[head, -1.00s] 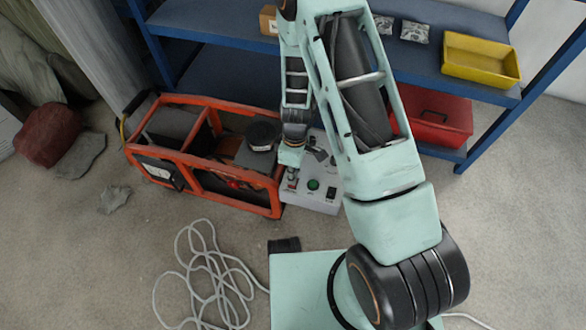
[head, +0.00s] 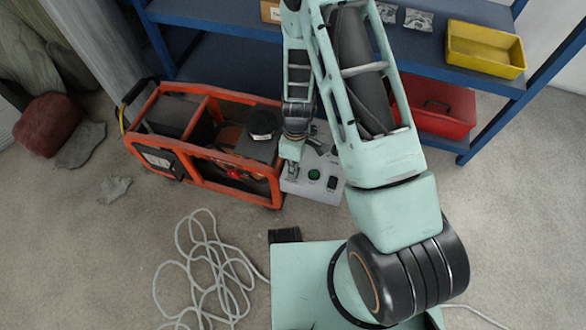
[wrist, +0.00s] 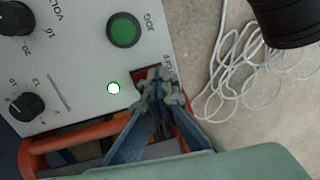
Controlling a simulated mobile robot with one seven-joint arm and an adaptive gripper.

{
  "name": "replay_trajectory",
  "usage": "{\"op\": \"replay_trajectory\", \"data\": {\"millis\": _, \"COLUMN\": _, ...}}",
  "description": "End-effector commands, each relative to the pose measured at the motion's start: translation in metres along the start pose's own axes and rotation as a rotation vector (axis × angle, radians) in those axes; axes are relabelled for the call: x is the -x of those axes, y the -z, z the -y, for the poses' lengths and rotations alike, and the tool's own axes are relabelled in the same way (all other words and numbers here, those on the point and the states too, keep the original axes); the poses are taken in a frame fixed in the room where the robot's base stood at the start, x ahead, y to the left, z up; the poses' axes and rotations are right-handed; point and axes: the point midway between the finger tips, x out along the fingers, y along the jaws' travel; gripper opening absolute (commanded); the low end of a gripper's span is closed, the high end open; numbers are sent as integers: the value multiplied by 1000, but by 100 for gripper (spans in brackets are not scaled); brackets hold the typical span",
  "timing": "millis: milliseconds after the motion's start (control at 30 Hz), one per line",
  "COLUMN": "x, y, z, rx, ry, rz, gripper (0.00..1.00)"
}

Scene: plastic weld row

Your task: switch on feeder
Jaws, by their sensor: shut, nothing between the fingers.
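The feeder is a light grey control box (head: 318,187) with a green button (head: 314,174), standing against the right end of the orange frame. A red-edged switch (wrist: 146,73) lies beside the lamp, mostly hidden behind my fingertips. My gripper (wrist: 158,92) is shut and empty, its tips over that switch; whether they touch it I cannot tell. It also shows in the head view (head: 291,167).
The orange frame (head: 235,190) stands left of the box. A white cable (head: 205,270) lies coiled on the floor in front.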

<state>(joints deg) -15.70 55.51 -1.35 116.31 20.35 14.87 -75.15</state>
Motion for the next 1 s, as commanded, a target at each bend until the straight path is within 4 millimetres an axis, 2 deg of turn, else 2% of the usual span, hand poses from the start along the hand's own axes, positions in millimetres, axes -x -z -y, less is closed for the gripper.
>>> {"op": "replay_trajectory", "data": {"millis": 367, "x": 5, "y": 0, "z": -14, "rx": 0, "ry": -1, "rz": 0, "gripper": 0}}
{"op": "replay_trajectory", "data": {"millis": 733, "x": 8, "y": 0, "z": -15, "rx": 0, "ry": -1, "rz": 0, "gripper": 0}}
{"op": "replay_trajectory", "data": {"millis": 867, "x": 20, "y": 3, "z": -15, "rx": 0, "ry": -3, "rz": -1, "gripper": 0}}
{"op": "replay_trajectory", "data": {"millis": 1000, "x": 44, "y": 7, "z": -14, "rx": -1, "ry": -2, "rz": -1, "gripper": 0}}
